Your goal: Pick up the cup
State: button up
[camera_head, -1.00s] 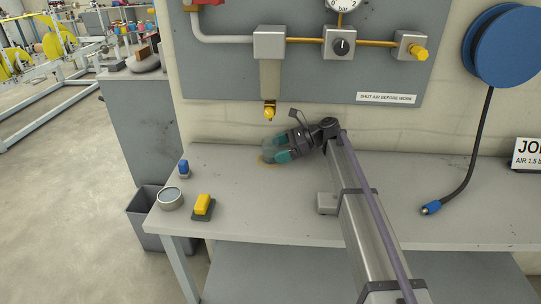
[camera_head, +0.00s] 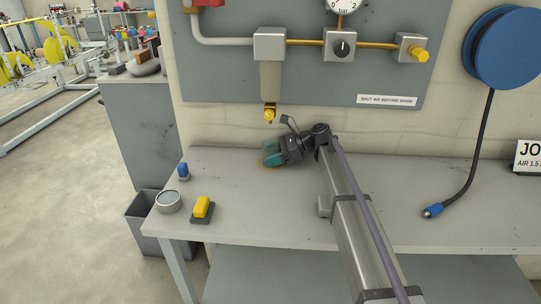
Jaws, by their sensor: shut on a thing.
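My gripper (camera_head: 271,154) is low over the bench at the foot of the wall panel, its teal fingertips pointing left. It is shut on the cup (camera_head: 268,153), which is small and largely hidden between the fingers. A yellowish stain (camera_head: 261,164) shows on the bench top right beside the fingertips. I cannot tell whether the cup touches the bench. The yellow drain valve (camera_head: 270,114) under the grey filter housing (camera_head: 270,80) hangs just above the gripper.
The grey bench (camera_head: 240,222) carries a round gauge-like dish (camera_head: 169,201), a yellow block on a dark base (camera_head: 202,208) and a small blue item (camera_head: 183,170) at left. The bench's middle right is clear.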

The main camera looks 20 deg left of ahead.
aim_at(272, 144)
jog(key=shift+r, duration=0.15)
notch_tip(272, 144, up, 4)
jog(key=p, duration=0.4)
jog(key=s+d, duration=0.1)
jog(key=s, duration=0.4)
jog(key=s+d, duration=0.2)
jog(key=s, duration=0.4)
jog(key=s+d, duration=0.1)
jog(key=s, duration=0.5)
jog(key=shift+s+d+f, duration=0.25)
jog(key=shift+d+f, duration=0.1)
jog(key=shift+f, duration=0.05)
